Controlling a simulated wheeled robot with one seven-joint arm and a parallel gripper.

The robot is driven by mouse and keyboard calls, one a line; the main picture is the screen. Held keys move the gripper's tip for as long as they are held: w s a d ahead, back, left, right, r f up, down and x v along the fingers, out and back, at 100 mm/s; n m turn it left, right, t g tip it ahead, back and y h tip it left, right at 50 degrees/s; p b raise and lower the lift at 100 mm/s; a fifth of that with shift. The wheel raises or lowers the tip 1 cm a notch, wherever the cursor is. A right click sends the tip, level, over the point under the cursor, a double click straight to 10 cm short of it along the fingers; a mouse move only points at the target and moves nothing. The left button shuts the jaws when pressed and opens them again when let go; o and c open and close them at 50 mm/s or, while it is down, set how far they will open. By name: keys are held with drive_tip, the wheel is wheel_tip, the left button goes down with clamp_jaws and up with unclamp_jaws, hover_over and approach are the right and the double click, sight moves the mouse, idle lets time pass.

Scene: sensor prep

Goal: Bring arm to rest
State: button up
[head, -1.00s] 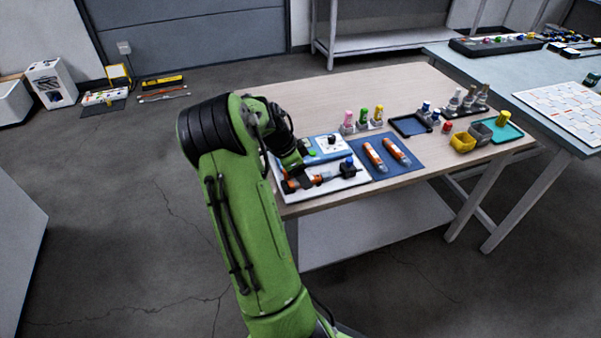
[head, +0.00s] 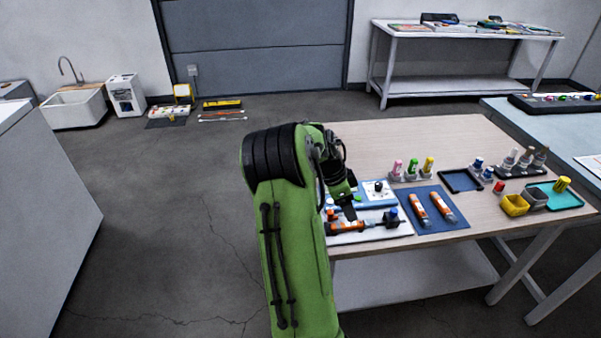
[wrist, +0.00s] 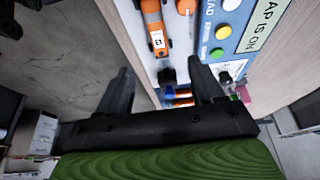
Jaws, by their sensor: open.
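My green arm (head: 288,240) reaches up from the bottom of the head view and bends over the left end of the wooden table (head: 420,140). My gripper (head: 345,205) hangs above the white and blue board at the table's left edge, and its fingertips are partly hidden in the head view. In the wrist view my gripper (wrist: 165,85) shows two dark fingers spread apart with nothing held between them. An orange tool (wrist: 155,28) lies on the board beyond the fingers; it also shows in the head view (head: 346,228).
Two orange-and-white tools (head: 431,208) lie on a blue mat. Small bottles (head: 412,168), a dark tray (head: 461,181), a yellow bin (head: 515,205) and a teal tray (head: 566,200) stand further right. Open floor (head: 160,220) lies left of my arm.

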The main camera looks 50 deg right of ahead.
drive_tip(key=w+a+r+n+t+y+p, duration=0.1)
drive_tip(key=w+a+r+n+t+p, duration=0.25)
drive_tip(key=a+r+n, duration=0.45)
drive_tip(key=w+a+r+n+t+p, duration=0.2)
drive_tip(key=w+a+r+n, duration=0.15)
drive_tip(key=a+r, duration=0.75)
drive_tip(key=s+a+r+n+t+p, duration=0.1)
drive_tip(key=s+a+r+n+p, duration=0.1)
drive_tip(key=a+n, duration=0.3)
drive_tip(key=s+a+r+n+t+y+p, duration=0.1)
drive_tip(key=s+a+n, duration=0.3)
drive_tip(key=a, duration=0.6)
drive_tip(key=s+a+r+n+t+y+p, duration=0.1)
drive_tip(key=s+a+r+n+p, duration=0.2)
drive_tip(key=a+n, duration=0.3)
drive_tip(key=shift+s+a+r, duration=0.45)
drive_tip(key=shift+a+r, duration=0.15)
drive_tip(key=shift+a, duration=0.05)
drive_tip(key=shift+d, duration=0.15)
